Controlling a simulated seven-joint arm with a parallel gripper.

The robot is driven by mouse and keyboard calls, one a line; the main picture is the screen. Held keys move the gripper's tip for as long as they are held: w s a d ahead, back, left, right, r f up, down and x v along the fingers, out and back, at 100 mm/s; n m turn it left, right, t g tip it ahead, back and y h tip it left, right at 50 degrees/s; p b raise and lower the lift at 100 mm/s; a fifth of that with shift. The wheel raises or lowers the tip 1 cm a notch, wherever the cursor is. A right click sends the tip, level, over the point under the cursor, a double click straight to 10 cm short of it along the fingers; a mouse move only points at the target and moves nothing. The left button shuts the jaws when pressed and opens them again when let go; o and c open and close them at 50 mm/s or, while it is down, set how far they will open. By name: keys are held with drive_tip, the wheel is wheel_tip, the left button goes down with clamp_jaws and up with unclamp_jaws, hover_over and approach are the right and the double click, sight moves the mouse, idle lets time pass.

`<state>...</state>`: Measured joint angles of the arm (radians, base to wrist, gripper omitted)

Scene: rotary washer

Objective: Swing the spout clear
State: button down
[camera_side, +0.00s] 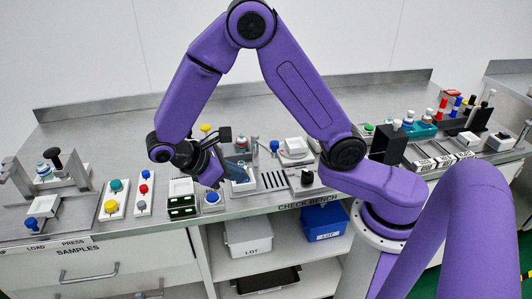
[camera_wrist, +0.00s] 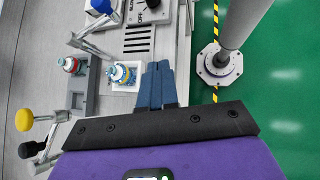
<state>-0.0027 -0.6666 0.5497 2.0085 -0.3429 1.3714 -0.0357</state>
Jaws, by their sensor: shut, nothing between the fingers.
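My gripper (camera_wrist: 158,68) is shut, with its two blue fingers pressed together and empty, over the bench's front edge in the wrist view. In the side view its fingertips (camera_side: 240,173) are low over the middle of the bench. A silver bar with a blue knob (camera_wrist: 103,6) crosses the upper left of the wrist view; the knob also shows in the side view (camera_side: 274,146). I cannot tell for certain whether this bar is the spout. A white-capped vial (camera_wrist: 68,64) sits in a grey block, left of another vial (camera_wrist: 122,74) on a white plate. The fingers are just right of that plate.
Metal arms with a yellow knob (camera_wrist: 22,120) and a black knob (camera_wrist: 27,150) stand at the lower left. A vented panel with a dial (camera_wrist: 150,5) lies beyond the vials. Button boxes (camera_side: 114,198) stand at the left. Bins (camera_side: 248,236) are on the shelf below.

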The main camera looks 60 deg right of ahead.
wheel_tip(320, 180, up, 3)
drive_tip(key=s+a+n+t+h, duration=0.1)
drive_tip(key=a+n+t+h, duration=0.15)
drive_tip(key=n+h, duration=0.55)
drive_tip(key=t+h, duration=0.1)
approach(273, 147)
drive_tip(key=shift+m, duration=0.3)
drive_tip(key=d, duration=0.6)
drive_tip(key=shift+d+f, duration=0.15)
drive_tip(key=shift+d, duration=0.25)
drive_tip(key=shift+s+d, duration=0.8)
drive_tip(key=shift+d, duration=0.25)
drive_tip(key=shift+a, duration=0.1)
